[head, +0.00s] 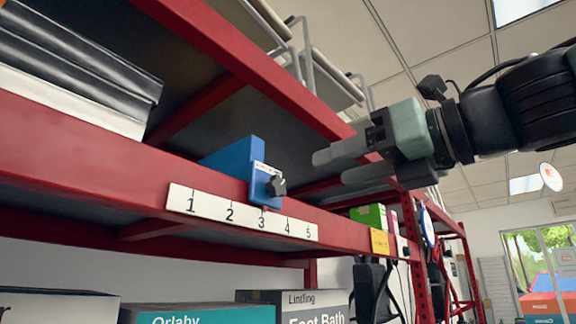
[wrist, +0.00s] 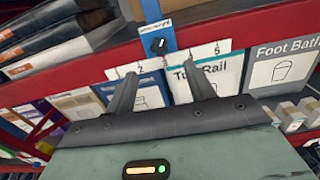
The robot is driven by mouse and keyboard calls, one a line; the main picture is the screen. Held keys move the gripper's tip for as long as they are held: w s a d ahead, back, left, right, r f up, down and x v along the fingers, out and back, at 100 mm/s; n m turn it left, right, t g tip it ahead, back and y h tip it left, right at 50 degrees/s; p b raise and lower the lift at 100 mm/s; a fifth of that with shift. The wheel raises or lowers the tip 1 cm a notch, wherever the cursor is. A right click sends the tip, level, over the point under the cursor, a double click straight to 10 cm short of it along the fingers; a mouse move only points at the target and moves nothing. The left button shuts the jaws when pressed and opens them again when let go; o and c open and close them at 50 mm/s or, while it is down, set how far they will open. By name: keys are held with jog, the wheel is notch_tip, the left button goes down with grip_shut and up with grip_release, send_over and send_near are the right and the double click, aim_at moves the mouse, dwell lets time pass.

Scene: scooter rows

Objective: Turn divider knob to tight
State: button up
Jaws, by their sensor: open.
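The blue divider (head: 232,158) stands on the red shelf, with a white label and a dark knob (head: 275,187) on its front end above the number 3. In the wrist view the divider (wrist: 153,12) runs up from the shelf edge and its knob (wrist: 158,45) shows a light pointer mark; the label's words are too small to read. My gripper (head: 330,167) is open and empty, to the right of the knob and slightly above it in the head view. In the wrist view my fingers (wrist: 160,88) are apart, below the knob and not touching it.
A white number strip (head: 240,212), marked 1 to 5, runs along the red shelf edge (head: 120,150). Black packages (head: 70,70) lie at left. Boxes (head: 200,314) stand on the level below. The space before the shelf edge is open.

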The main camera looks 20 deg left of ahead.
aim_at(280, 185)
jog(key=p+x, duration=0.2)
jog(key=x, duration=0.8)
jog(key=shift+r, duration=0.1)
jog(key=shift+p, duration=0.3)
jog(key=c, duration=1)
